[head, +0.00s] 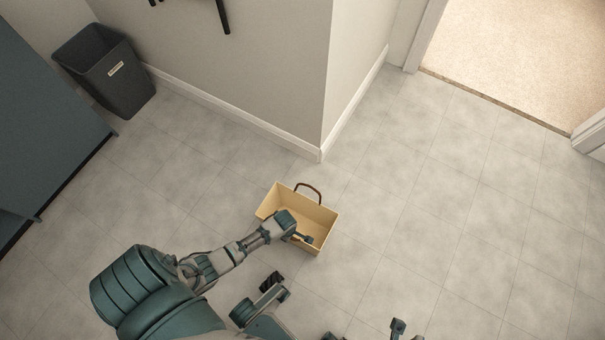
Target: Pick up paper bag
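The tan paper bag (323,222) stands on the floor near the wall corner, its open top facing me. One brown handle (309,187) arches up at its far side. My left gripper (303,238) is over the bag's opening, at its near side. One dark-tipped finger shows against the bag's inside; the other finger is hidden or too small to make out. I cannot tell whether the gripper touches the bag. Dark parts of my body (397,328) show at the bottom edge; I cannot make out the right gripper's opening there.
A dark grey waste bin (122,85) stands against the wall at upper left, beside a blue-grey cabinet (45,130). A wall corner (320,150) juts out just behind the bag. Tiled floor (470,230) is clear to the right, up to a doorway with carpet (520,50).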

